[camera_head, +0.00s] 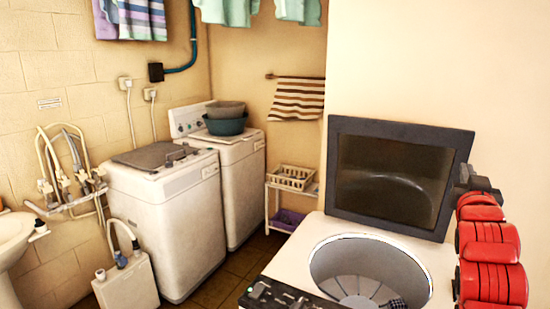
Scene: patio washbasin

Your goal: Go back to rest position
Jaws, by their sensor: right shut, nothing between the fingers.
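My right arm, with red links, rises along the right edge. My right gripper (475,182) is the dark piece at its upper end, beside the right edge of the raised lid. It is small and dark here, looks shut, and nothing shows in it. Whether it touches the lid I cannot tell. My left gripper is not in view.
A top-loading washer (275,265) stands close in front with its dark lid (390,175) raised and drum (345,260) open. A dark checked item (396,304) shows in the drum. Two white washers, a shelf (290,178) and a sink (12,240) stand further left.

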